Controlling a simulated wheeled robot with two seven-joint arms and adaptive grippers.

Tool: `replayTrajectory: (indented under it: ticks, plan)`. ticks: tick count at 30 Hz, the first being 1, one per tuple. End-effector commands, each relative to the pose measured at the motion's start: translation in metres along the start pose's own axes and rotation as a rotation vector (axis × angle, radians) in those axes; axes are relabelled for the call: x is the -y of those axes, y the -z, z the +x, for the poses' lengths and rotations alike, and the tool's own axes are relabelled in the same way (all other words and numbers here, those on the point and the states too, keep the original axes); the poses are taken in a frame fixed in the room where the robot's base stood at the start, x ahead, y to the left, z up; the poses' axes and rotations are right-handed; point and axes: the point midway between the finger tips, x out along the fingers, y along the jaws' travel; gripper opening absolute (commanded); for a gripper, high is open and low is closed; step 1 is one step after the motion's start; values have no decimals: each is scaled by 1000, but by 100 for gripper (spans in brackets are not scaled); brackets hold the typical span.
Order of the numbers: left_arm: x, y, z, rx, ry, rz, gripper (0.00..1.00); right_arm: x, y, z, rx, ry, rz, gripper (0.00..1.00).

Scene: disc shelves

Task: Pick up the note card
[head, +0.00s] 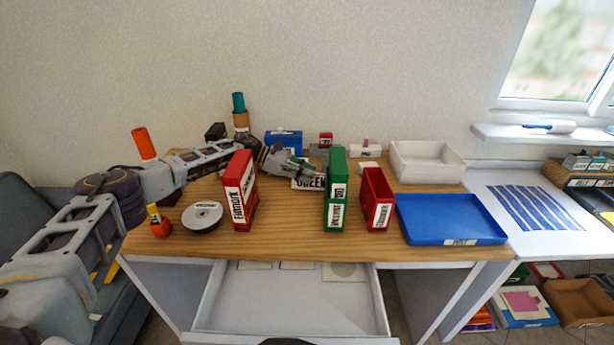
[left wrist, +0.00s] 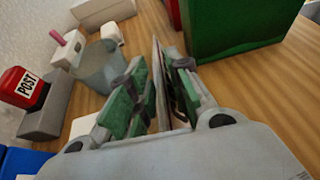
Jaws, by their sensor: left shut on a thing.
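The note card (head: 309,184) is a pale, thin card with dark lettering reading "GREEN", partly covered at its right by a green box. It stands on edge near the middle of the wooden table. My left gripper (head: 296,166) reaches over the table from the left and is shut on the card. In the left wrist view the card shows edge-on as a thin plate (left wrist: 159,82) between the green-padded fingers (left wrist: 160,98). I cannot tell whether its lower edge touches the table. My right gripper is not in view.
The green box (head: 337,185) stands close right of the card, with a red box (head: 377,200) beyond it. A red upright box (head: 239,190) stands left. A blue tray (head: 450,218) and white bin (head: 426,162) lie right. An open drawer (head: 290,300) is below.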

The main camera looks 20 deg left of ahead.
Motion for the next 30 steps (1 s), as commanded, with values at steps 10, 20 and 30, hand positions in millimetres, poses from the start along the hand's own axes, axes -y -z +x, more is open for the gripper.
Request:
replayTrajectory:
  ticks: [10,20,30]
  plan:
    - [-1,-41,-18,2,-3,3,11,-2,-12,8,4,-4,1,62]
    - [0,-80,-33,1,0,2,10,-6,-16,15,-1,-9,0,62]
    - [0,-87,-36,0,0,1,10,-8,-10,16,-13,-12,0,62]
